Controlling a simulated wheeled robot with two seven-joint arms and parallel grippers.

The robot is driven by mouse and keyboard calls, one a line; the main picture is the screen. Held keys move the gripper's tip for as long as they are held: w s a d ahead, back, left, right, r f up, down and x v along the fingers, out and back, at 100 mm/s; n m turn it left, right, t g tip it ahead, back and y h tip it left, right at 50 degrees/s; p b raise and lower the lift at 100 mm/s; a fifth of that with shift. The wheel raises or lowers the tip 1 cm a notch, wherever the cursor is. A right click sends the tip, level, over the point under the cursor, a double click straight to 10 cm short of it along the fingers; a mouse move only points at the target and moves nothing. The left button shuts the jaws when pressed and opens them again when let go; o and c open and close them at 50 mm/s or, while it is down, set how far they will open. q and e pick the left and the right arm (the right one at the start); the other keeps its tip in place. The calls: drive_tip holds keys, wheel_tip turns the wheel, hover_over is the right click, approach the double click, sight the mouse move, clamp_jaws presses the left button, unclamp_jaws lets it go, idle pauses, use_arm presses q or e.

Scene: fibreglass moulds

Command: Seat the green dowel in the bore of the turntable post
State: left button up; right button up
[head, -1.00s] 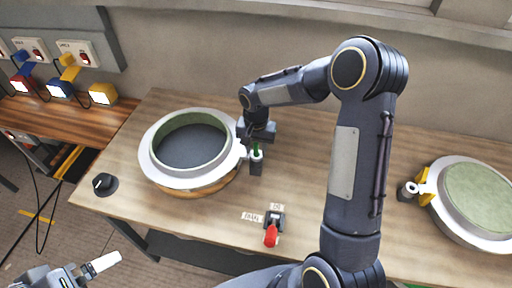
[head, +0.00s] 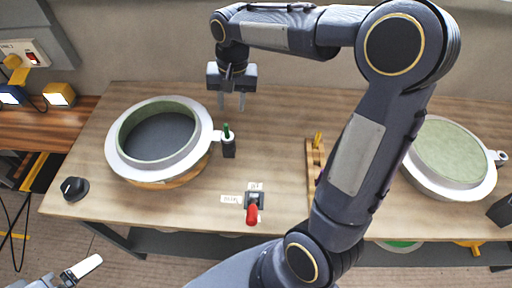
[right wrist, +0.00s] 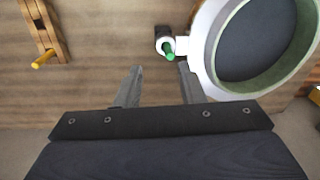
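The green dowel (head: 226,131) stands up from the pale-topped dark post (head: 229,149) at the right side of the left ring mould (head: 125,170). In the right wrist view the dowel (right wrist: 170,51) sticks out of the dark opening in the post's pale round top (right wrist: 160,33). How deep it sits is hidden. My right gripper (head: 232,104) is open and empty, above and behind the dowel, not touching it. Its fingers (right wrist: 158,84) are spread apart in the right wrist view. My left gripper (head: 68,276) is at the lower left, partly cut off, with a white piece at its tip.
A wooden rack (head: 312,178) with a yellow peg (head: 318,139) is right of centre. Another round mould (head: 450,150) stands at the right. A black knob (head: 74,188) is at the front left.

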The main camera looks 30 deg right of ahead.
drive_tip(key=s+a+n+t+y, duration=0.1)
drive_tip(key=s+a+n+t, duration=0.1)
drive_tip(key=s, duration=0.8)
drive_tip(key=s+a+n+t+y, duration=0.1)
drive_tip(key=s+n+t+y, duration=0.1)
drive_tip(key=s, duration=0.9)
drive_tip(key=shift+s+a+n+t, duration=0.3)
drive_tip(key=shift+a+n+t, duration=0.1)
drive_tip(key=shift+f, duration=0.1)
